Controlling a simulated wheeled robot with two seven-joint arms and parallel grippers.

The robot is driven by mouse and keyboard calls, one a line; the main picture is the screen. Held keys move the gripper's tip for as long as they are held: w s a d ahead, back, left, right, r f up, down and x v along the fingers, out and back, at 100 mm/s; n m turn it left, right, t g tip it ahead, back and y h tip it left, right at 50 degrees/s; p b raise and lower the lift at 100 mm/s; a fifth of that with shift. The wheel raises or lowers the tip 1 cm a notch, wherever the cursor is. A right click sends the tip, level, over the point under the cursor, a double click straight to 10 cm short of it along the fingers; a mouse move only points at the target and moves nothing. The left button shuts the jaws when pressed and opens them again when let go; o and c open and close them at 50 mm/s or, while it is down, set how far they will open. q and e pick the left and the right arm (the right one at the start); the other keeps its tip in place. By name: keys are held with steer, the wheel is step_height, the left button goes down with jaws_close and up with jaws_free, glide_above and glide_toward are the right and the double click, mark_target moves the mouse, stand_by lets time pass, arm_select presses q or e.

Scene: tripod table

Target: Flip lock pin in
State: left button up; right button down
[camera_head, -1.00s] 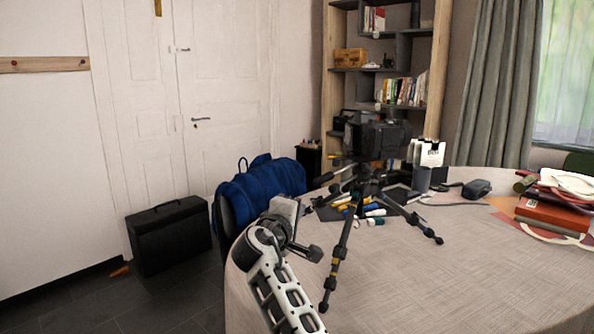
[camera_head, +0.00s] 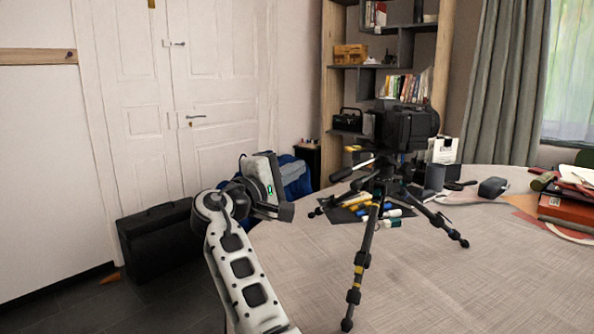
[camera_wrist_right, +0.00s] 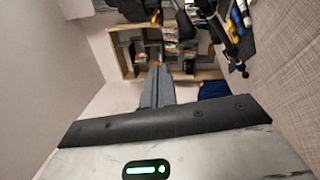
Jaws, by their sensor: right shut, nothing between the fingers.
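A black tripod (camera_head: 380,186) stands on the round table with a black camera (camera_head: 410,128) on top. A handle (camera_head: 345,173) and a yellow-tipped lever (camera_head: 352,149) stick out to its left. The lock pin is too small to make out. My right gripper (camera_head: 297,172) is left of the tripod in the head view, apart from it, at about handle height. In the right wrist view its grey fingers (camera_wrist_right: 157,86) are together and empty. Part of the tripod, a dark leg (camera_wrist_right: 229,42), shows at upper right there. My left gripper is not in view.
Markers (camera_head: 385,214) lie by the tripod legs on the table (camera_head: 450,285). A mouse (camera_head: 493,187) and red books (camera_head: 562,210) are to the right. A blue jacket (camera_head: 300,155) is behind my gripper. The table front is clear.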

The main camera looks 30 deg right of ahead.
steer(key=shift+w+d+r, duration=0.2)
steer(key=shift+d+r, duration=0.05)
steer(key=shift+d, duration=1.4)
steer(key=shift+w+d+r, duration=0.2)
steer(key=shift+d+r, duration=0.1)
steer(key=shift+d, duration=1.4)
steer(key=shift+w+d+r, duration=0.2)
steer(key=shift+d+r, duration=0.05)
steer(key=shift+d, duration=1.4)
